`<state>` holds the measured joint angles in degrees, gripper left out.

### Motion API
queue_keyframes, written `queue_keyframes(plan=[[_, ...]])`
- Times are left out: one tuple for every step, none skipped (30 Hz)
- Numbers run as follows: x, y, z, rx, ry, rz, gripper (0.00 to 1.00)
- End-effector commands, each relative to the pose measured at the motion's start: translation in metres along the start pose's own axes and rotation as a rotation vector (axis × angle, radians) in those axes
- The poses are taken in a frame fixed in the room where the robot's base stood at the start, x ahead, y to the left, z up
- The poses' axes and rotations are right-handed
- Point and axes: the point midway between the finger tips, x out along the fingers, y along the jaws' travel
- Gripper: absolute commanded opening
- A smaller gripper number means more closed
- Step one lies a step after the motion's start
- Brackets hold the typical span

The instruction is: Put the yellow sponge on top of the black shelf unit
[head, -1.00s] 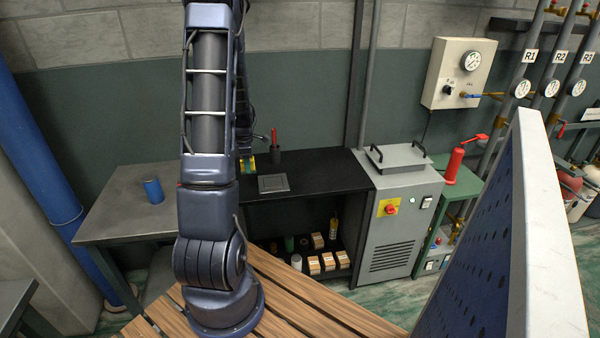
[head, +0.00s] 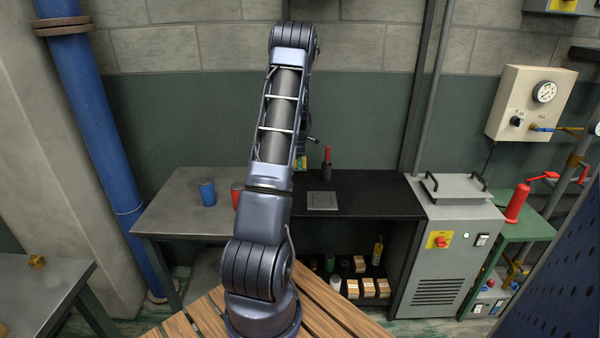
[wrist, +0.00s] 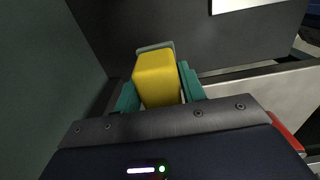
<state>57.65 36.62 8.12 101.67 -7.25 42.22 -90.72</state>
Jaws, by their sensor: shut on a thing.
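The yellow sponge (wrist: 157,75) is a block held between the teal fingers of my gripper (wrist: 157,92) in the wrist view. A dark surface lies beyond it. In the head view my arm hides most of the gripper, and only a small yellow-green bit shows beside the arm above the bench. The black shelf unit (head: 375,199) stands against the wall, with a flat black top and an open shelf below. On its top are a grey square plate (head: 322,201) and a dark holder with a red-handled tool (head: 326,165).
A grey metal table (head: 165,215) with a blue can (head: 208,193) and a red can (head: 237,195) adjoins on the left. A grey machine (head: 450,250) adjoins on the right. Several small boxes (head: 368,287) sit on the lower shelf. Much of the black top is clear.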

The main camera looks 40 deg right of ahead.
Motion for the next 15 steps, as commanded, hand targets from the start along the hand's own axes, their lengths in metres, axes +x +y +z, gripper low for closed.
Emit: queue_keyframes(plan=[[0.0,0.009,0.0,0.0,0.0,0.002,0.17],[0.001,0.014,0.0,0.0,0.0,0.001,0.17],[0.001,0.02,0.0,0.0,0.0,0.001,0.17],[0.001,0.024,-0.001,-0.001,0.0,0.001,0.17],[0.0,0.028,-0.001,-0.001,0.0,0.001,0.17],[0.0,0.034,-0.001,-0.001,0.0,0.002,0.17],[0.005,0.033,-0.001,-0.001,0.0,-0.001,0.17],[0.01,0.032,-0.001,0.0,0.0,-0.003,0.17],[0.014,0.032,-0.001,0.0,0.0,-0.003,0.17],[0.018,0.032,-0.001,0.0,0.0,-0.002,0.17],[0.02,0.032,-0.001,0.0,0.0,-0.001,0.17],[0.024,0.032,-0.001,0.0,0.0,0.0,0.17],[0.026,0.032,-0.001,0.0,0.0,0.0,0.17],[0.028,0.032,0.0,0.0,0.0,0.0,0.17],[0.03,0.032,0.0,0.0,0.0,0.0,0.17]])
